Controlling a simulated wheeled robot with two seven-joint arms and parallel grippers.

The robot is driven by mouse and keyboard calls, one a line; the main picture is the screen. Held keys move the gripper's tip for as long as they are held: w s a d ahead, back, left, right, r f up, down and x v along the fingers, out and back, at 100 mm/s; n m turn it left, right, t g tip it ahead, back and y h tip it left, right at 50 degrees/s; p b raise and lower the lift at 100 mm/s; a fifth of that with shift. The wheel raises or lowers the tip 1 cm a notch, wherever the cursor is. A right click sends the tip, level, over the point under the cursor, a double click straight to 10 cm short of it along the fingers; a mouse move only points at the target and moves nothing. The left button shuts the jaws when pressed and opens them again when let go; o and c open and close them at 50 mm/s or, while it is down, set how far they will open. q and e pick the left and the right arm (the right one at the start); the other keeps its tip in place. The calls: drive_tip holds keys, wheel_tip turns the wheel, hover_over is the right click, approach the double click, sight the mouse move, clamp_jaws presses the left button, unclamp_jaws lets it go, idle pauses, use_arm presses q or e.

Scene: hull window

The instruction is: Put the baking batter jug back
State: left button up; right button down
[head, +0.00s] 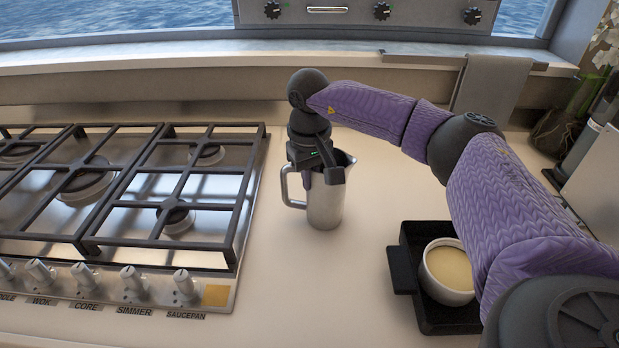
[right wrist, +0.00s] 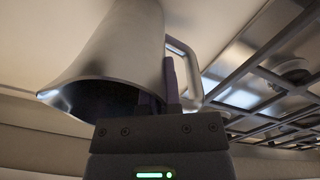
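The batter jug is a steel jug (head: 326,203) with a handle on its left side. It stands upright on the pale counter, between the hob and the black tray. My right gripper (head: 318,178) points down at its rim, near the handle side; it hides part of the rim. In the right wrist view the jug (right wrist: 120,45) fills the upper left. A dark finger of the gripper (right wrist: 168,85) shows against the jug wall beside the handle. The other finger is hard to make out, so I cannot tell whether they are closed on the jug. My left gripper is out of view.
A black tray (head: 408,240) holding a white bowl of yellow batter (head: 446,271) sits at right, partly under my right arm. The hob (head: 190,258) with raised grates fills the left. A grey towel (head: 490,85) hangs at the back. Counter in front of the jug is clear.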

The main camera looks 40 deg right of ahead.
drive_tip(key=shift+f, duration=0.2)
drive_tip(key=c, duration=0.8)
unclamp_jaws()
drive_tip(key=shift+r, duration=0.1)
wheel_tip(320, 180, up, 12)
drive_tip(key=p, duration=0.2)
drive_tip(key=shift+a+r+p, duration=0.15)
drive_tip(key=shift+p, duration=0.2)
